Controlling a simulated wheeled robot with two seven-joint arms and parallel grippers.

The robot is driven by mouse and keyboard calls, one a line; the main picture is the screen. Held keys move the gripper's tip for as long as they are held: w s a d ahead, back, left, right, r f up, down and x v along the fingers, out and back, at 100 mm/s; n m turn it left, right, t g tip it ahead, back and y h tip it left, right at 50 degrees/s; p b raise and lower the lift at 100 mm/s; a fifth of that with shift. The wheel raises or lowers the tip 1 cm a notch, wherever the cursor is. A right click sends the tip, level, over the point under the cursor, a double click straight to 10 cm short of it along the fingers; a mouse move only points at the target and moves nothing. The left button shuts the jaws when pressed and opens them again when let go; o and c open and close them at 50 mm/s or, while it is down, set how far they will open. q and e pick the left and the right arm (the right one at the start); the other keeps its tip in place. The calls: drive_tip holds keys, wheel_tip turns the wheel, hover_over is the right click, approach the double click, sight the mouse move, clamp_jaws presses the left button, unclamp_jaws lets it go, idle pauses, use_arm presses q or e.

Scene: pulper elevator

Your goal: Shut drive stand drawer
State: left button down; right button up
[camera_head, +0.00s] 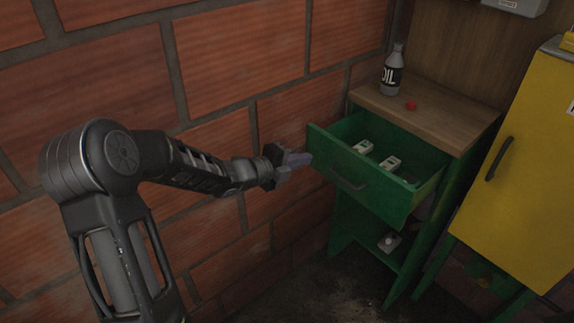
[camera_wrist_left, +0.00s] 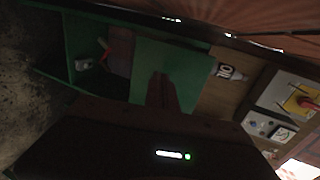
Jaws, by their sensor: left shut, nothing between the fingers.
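The green drive stand drawer (camera_head: 362,181) is pulled out of its stand, with a dark bar handle (camera_head: 348,180) on its front. Several small pale boxes (camera_head: 376,154) lie inside it. My left gripper (camera_head: 300,159) is shut and empty, at the upper left corner of the drawer front. I cannot tell whether it touches the drawer. In the left wrist view the shut fingers (camera_wrist_left: 163,90) show dark against a green panel (camera_wrist_left: 185,62), which looks like the drawer front. My right gripper is in neither view.
A lower green shelf (camera_head: 372,246) holds a small pale item. A yellow cabinet (camera_head: 520,170) stands close on the right. A brick wall (camera_head: 235,65) runs behind my left arm.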

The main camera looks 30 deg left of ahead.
use_arm(q)
drive_tip(key=shift+w+d, duration=0.25)
drive_tip(key=shift+w, duration=0.3)
drive_tip(key=shift+w+d, duration=0.2)
drive_tip(key=shift+w, duration=0.35)
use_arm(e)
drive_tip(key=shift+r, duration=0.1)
